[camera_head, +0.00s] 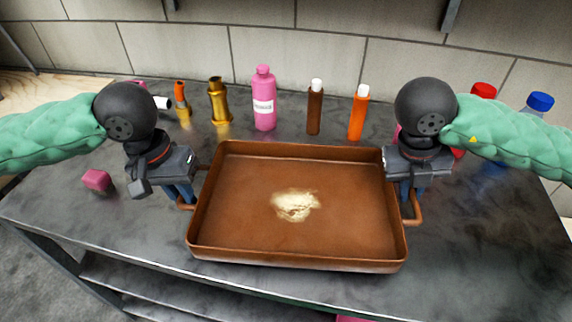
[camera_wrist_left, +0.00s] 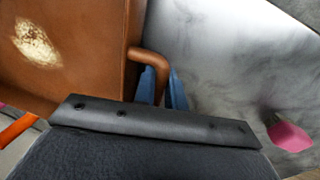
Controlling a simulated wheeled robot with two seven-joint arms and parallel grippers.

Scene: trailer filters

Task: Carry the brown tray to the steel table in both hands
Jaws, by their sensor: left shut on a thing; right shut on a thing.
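The brown tray (camera_head: 245,235) is a rectangular pan with raised walls and a loop handle on each short side. It is over the dark steel table (camera_head: 470,260) in the head view; I cannot tell whether it touches the top. My left gripper (camera_head: 187,200) is shut on the tray's left handle, which also shows in the left wrist view (camera_wrist_left: 152,62) between blue fingers. My right gripper (camera_head: 408,192) is shut on the right handle (camera_head: 416,212). The tray looks about level and holds only a bright light reflection.
Behind the tray stand a pink bottle (camera_head: 264,105), a brass fitting (camera_head: 219,103), a brown tube (camera_head: 315,112) and an orange tube (camera_head: 358,115). A pink block (camera_head: 97,180) lies at left. Red- and blue-capped bottles (camera_head: 540,102) stand at right. A tiled wall closes the back.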

